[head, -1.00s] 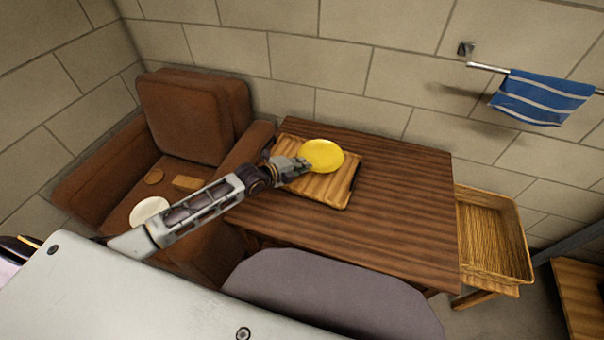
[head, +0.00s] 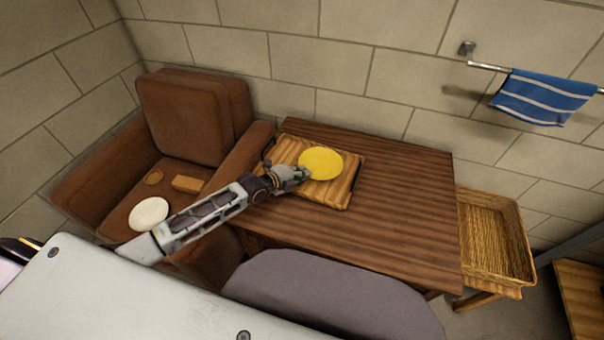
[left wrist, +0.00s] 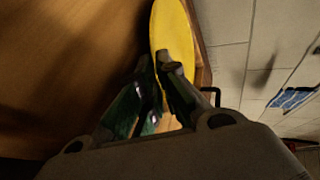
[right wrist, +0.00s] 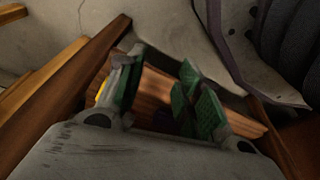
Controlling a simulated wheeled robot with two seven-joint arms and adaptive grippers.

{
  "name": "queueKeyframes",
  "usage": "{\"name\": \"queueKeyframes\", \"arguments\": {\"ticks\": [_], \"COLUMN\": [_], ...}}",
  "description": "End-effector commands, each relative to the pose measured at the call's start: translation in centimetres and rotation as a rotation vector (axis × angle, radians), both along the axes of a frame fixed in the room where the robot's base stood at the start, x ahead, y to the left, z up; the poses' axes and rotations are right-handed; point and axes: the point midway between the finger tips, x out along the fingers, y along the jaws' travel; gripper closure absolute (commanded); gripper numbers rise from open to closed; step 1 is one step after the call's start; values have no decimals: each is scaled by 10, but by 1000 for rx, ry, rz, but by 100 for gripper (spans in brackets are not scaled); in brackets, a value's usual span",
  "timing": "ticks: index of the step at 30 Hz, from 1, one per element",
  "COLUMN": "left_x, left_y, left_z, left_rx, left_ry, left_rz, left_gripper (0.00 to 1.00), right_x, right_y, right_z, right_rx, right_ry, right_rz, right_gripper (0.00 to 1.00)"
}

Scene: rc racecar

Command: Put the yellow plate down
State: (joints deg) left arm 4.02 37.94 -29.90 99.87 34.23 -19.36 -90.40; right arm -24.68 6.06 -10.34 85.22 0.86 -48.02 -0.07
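My left gripper (head: 304,174) is at the plate's near left edge. In the left wrist view, the fingers of my left gripper (left wrist: 162,75) close on the rim of the yellow plate (left wrist: 172,28). I cannot tell whether the plate's underside touches the tray. My right gripper (right wrist: 160,88) is open and empty in the right wrist view, with a clear gap between its green-padded fingers.
A brown armchair (head: 195,115) on the left holds a white plate (head: 148,213), a small round item (head: 154,177) and a wooden block (head: 188,184). A grey chair back (head: 330,300) stands at the table's near side. A wicker basket (head: 495,240) is at right. The table's right half is clear.

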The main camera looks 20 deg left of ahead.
Motion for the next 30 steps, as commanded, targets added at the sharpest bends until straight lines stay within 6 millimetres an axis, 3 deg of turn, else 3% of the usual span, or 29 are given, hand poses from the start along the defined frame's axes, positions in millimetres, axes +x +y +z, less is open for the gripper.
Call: {"name": "queueKeyframes", "arguments": {"ticks": [4,6,7,20,30], "left_x": [0,-1,-1,-3,-21], "left_y": [0,0,0,1,12], "left_z": [0,-1,-1,0,11], "left_rx": [1,1,1,1,2], "left_ry": [2,4,4,3,3], "left_rz": [0,0,0,0,0], "left_gripper": [100,87,86,86,86], "right_x": [-3,-5,-7,-9,-10], "right_y": [0,-1,-1,-3,-7], "right_z": [-1,-3,-4,-5,-12], "right_rx": [-1,-1,-1,-4,-7], "right_ry": [5,10,12,13,0], "right_rz": [0,0,0,1,-1], "right_gripper": [64,64,64,64,64]}}
